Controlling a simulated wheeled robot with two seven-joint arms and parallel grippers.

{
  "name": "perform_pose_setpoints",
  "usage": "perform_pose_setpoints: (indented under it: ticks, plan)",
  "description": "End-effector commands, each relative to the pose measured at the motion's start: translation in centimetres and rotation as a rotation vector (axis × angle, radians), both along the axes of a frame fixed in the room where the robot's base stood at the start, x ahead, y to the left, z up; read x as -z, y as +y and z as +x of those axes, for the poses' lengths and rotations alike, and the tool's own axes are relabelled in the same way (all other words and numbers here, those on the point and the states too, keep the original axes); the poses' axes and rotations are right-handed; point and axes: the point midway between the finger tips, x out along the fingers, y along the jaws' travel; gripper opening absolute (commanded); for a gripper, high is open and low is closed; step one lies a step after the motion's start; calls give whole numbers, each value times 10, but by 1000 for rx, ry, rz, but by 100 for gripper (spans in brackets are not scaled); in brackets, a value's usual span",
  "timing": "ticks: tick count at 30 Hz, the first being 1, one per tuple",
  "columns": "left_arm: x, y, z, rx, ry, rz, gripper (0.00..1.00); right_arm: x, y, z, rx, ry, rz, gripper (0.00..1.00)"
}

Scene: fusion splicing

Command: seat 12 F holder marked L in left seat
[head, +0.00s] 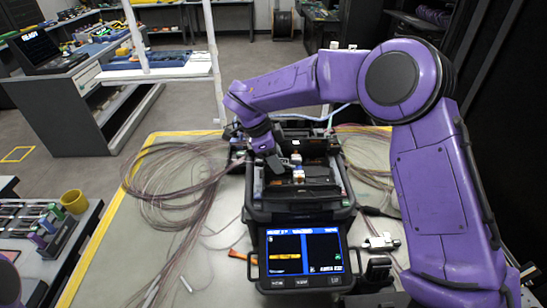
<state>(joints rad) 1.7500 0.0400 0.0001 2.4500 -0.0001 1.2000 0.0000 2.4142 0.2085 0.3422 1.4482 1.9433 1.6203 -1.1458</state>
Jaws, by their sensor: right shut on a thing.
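The fusion splicer (300,214) stands on the table, its lid open and its screen lit toward me. My right arm reaches over from the right, and its gripper (274,166) points down at the left side of the splicer's work area, where the left seat is. The gripper is shut on a small holder that is mostly hidden by the fingers; its L mark cannot be read. Whether the holder touches the seat cannot be told. Small white and orange parts (298,175) show in the middle of the splicer. My left gripper is not in view.
Coiled fibre bundles lie on the table left (175,175) and right (368,155) of the splicer. A small silver tool (381,243) lies at its right. A yellow cup (75,201) and a rack (40,225) stand on the side bench at left.

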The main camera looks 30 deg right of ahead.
Motion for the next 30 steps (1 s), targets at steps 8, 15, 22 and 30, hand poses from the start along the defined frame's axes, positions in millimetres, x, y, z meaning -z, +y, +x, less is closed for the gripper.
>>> perform_pose_setpoints:
  ticks: [8, 15, 22, 30]
  plan:
    - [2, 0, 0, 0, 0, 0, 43, 11, 3, -6, -5, 28, 4, 0]
    - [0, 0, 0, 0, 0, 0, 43, 10, 3, -7, -5, 30, 6, 0]
    - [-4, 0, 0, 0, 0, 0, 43, 11, 0, -12, -3, 30, 5, 0]
    - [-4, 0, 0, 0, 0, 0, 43, 11, -2, -13, 1, 32, 3, 0]
